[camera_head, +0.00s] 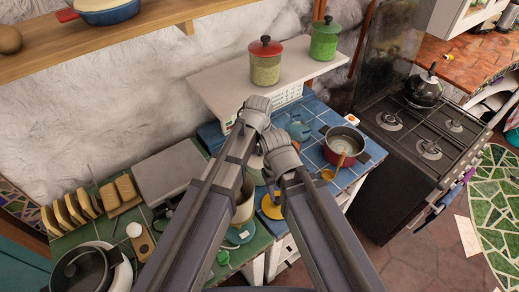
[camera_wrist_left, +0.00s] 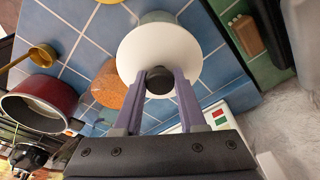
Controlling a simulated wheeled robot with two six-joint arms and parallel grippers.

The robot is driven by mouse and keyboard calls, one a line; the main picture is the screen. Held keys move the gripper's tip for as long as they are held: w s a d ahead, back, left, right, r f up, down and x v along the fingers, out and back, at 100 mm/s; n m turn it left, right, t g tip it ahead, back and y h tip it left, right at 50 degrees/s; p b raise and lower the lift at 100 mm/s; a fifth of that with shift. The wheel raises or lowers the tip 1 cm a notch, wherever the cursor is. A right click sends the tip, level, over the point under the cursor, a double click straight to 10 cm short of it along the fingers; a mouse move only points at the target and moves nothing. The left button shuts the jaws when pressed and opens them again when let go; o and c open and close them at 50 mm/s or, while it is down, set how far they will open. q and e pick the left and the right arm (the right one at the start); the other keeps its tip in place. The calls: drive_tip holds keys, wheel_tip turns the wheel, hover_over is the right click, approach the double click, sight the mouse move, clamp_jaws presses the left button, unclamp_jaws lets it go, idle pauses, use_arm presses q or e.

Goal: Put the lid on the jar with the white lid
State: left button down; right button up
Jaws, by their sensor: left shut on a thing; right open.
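In the left wrist view my left gripper (camera_wrist_left: 160,76) is shut on the black knob of a round white lid (camera_wrist_left: 145,46). A grey-green rounded thing (camera_wrist_left: 158,17) shows just past the lid's edge, perhaps the jar; the lid hides most of it, and I cannot tell whether they touch. In the head view my left gripper (camera_head: 256,108) is over the blue-tiled counter, its fingers and the lid largely hidden by my arm. My right gripper (camera_head: 280,150) is lower and to the right, with nothing seen in it.
A red pot (camera_head: 343,142) and a yellow ladle (camera_head: 328,174) are on the blue tiles (camera_head: 318,112). Red-lidded (camera_head: 265,64) and green-lidded (camera_head: 324,40) jars stand on the white shelf (camera_head: 214,84). A stove (camera_head: 430,135) is at right, bread slices (camera_head: 76,208) at left.

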use_arm(q)
drive_tip(key=shift+c, duration=2)
unclamp_jaws()
drive_tip(key=shift+o, duration=0.4)
drive_tip(key=o, duration=0.3)
drive_tip(key=shift+r, duration=0.1)
wheel_tip(320, 180, up, 7)
drive_tip(key=p, duration=0.7)
